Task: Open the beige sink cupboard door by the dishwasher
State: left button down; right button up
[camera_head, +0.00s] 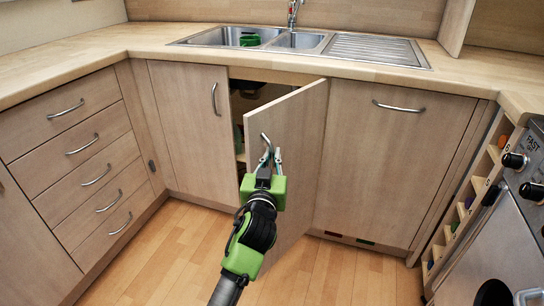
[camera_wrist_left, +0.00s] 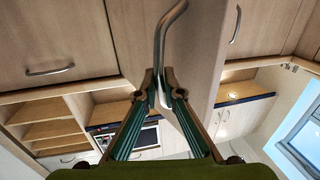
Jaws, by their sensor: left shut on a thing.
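The beige sink cupboard door (camera_head: 290,140) stands partly open, swung out toward me from its right side, below the sink. The dark inside of the cupboard shows to its left. My left gripper (camera_head: 270,158) is shut on the door's metal handle (camera_head: 266,141). In the left wrist view the fingers (camera_wrist_left: 159,88) close around the lower part of the curved handle (camera_wrist_left: 165,40). The dishwasher front (camera_head: 375,160), with its own bar handle, is just right of the door. My right gripper is in neither view.
A closed cupboard door (camera_head: 188,130) is on the left, beside a stack of drawers (camera_head: 80,150). The range cooker (camera_head: 510,220) and a narrow rack stand at the right. The wooden floor (camera_head: 170,260) is clear. A sink (camera_head: 235,36) holds a green object.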

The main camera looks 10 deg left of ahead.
pick_arm(q)
jog(key=c, duration=2.2)
grip_release()
jog(key=shift+d, duration=0.15)
jog(key=shift+s+f, duration=0.1)
jog(key=shift+s, duration=0.4)
jog(key=s, duration=0.7)
jog(key=s+d, duration=0.1)
jog(key=s, duration=0.3)
